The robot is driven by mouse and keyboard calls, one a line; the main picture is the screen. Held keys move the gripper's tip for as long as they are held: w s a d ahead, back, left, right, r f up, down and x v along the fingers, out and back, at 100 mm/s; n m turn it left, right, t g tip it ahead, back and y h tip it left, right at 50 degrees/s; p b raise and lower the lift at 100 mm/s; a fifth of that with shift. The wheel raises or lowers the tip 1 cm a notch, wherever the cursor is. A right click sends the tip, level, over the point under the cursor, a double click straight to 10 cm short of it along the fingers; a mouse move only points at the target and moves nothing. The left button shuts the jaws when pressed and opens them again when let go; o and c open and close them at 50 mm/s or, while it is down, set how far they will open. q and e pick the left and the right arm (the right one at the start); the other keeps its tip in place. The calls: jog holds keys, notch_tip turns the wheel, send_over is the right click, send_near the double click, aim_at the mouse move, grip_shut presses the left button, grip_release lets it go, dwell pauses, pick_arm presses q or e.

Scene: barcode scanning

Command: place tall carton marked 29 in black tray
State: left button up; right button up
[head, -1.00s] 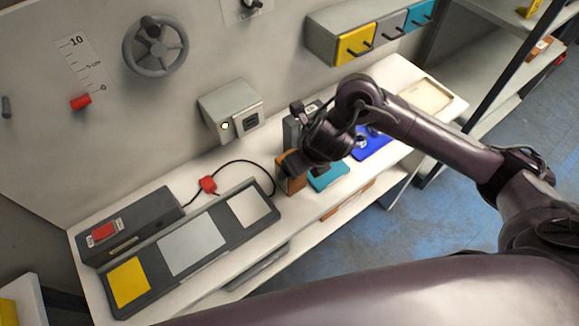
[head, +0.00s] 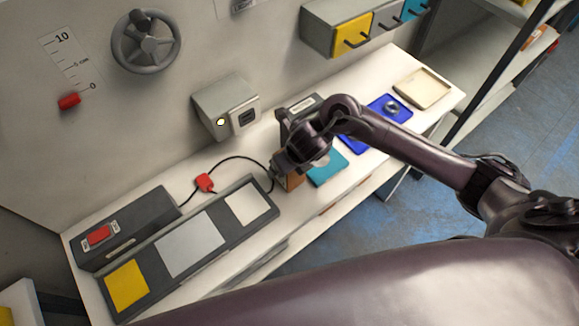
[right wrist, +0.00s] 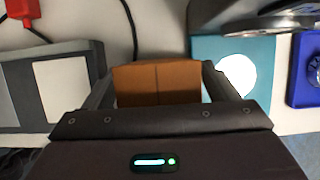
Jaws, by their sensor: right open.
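A brown carton (head: 294,181) stands on the white bench, mostly hidden by my right gripper (head: 284,174) in the head view. In the right wrist view, the carton (right wrist: 157,82) shows its brown top with a centre seam. My right gripper (right wrist: 158,88) is open, with one finger on each side of the carton; I cannot tell whether they touch it. No number 29 is readable on it. I cannot make out a tray that is clearly black. My left gripper is not in view.
A dark board with yellow, grey and white panels (head: 191,244) lies left of the carton. A teal mat (head: 327,170) lies close on its right, with a blue tray (head: 377,107) and a cream tray (head: 424,88) beyond. A red piece on a black cable (head: 204,183) lies behind.

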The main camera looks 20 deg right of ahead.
jog(key=shift+r, duration=0.1)
jog(key=c, duration=1.4)
